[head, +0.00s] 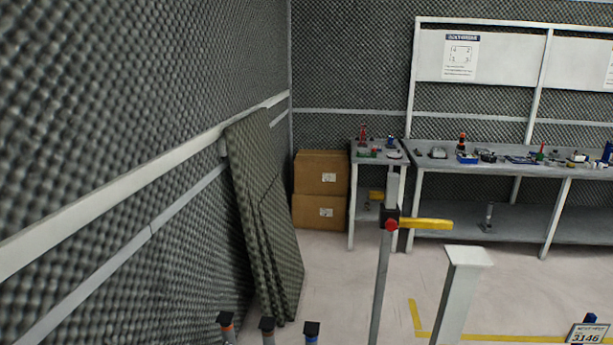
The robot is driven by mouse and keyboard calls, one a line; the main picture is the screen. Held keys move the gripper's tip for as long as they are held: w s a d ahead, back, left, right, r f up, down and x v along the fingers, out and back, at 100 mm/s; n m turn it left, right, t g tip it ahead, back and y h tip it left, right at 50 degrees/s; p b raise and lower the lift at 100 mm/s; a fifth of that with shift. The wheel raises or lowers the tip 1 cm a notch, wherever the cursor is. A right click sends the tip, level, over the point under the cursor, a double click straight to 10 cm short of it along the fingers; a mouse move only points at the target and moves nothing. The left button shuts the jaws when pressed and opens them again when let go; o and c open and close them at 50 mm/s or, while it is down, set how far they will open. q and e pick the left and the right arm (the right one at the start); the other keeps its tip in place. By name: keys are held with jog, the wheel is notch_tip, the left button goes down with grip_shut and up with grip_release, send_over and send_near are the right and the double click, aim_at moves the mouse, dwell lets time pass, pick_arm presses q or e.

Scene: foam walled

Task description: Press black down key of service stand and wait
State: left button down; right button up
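A slim grey post (381,285) stands on the floor right of centre, with a black box (389,215) near its top. The box carries a round red knob (391,225) and a yellow arm (427,224) pointing right. To its right is a pale pedestal with a flat top (469,257). I cannot tell which of these, if any, is the service stand. No black down key can be made out. Neither of my grippers is in view.
Workbenches (510,160) with small parts line the back wall. Cardboard boxes (320,173) are stacked left of them. Foam panels (262,210) lean on the left wall. Black-capped posts (267,325) stand at the bottom edge, and a "3146" sign (588,336) at bottom right.

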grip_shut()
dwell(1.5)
